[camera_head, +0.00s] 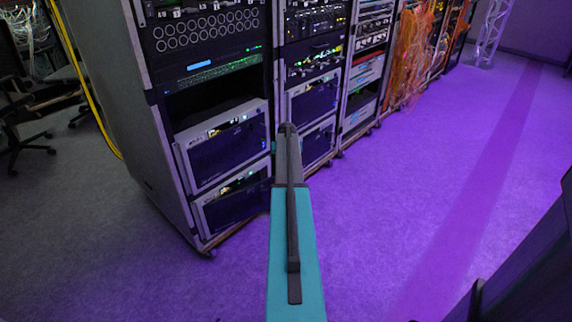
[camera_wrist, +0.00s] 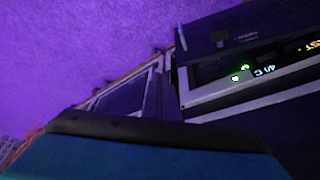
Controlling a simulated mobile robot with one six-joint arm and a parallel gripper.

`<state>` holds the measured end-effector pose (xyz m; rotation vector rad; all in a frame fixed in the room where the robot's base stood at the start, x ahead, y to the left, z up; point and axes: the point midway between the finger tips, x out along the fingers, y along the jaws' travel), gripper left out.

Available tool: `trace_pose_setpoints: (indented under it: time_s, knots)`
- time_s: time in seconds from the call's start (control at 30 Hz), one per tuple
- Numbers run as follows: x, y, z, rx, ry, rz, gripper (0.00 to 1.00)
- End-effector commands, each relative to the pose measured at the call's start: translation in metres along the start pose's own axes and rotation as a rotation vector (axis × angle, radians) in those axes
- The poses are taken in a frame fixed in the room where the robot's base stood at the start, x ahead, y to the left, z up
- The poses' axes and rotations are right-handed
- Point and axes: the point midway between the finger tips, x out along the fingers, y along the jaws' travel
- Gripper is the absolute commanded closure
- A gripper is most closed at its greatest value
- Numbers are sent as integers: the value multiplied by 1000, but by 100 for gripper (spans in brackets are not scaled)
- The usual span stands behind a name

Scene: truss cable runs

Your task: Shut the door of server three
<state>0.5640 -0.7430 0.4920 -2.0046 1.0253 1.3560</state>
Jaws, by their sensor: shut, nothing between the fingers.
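Server units with dark front panels in pale frames sit low in the racks: an upper one (camera_head: 228,148) and a lower one (camera_head: 236,203) in the nearest rack, and two in the second rack (camera_head: 315,98). No number is readable, so I cannot tell which is server three. In the wrist view a dark panel (camera_wrist: 240,30) stands close, beside a pale-edged unit with green lights (camera_wrist: 241,73). I cannot tell how far any door is open. My gripper (camera_wrist: 160,132) fills the bottom of the wrist view, shut and empty. In the head view my arm largely hides it.
Further racks with orange cables (camera_head: 412,50) run back to the right. A yellow cable (camera_head: 88,90) hangs left of the nearest rack, and an office chair (camera_head: 22,115) stands at far left. The purple-lit floor (camera_head: 440,170) right of the racks is clear.

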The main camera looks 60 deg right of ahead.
Motion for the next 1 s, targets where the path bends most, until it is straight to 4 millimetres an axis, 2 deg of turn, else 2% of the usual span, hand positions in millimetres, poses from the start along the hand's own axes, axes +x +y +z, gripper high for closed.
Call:
trace_pose_setpoints:
  time_s: [0.2,0.33,0.57,0.8,1.0]
  knots:
    - [0,0,-1,-13,4,0,100]
    - [0,1,-14,-42,54,5,100]
    - [-10,16,-57,-160,245,84,100]
    - [-40,29,-103,-342,486,214,100]
    - [-62,34,-126,-510,667,324,100]
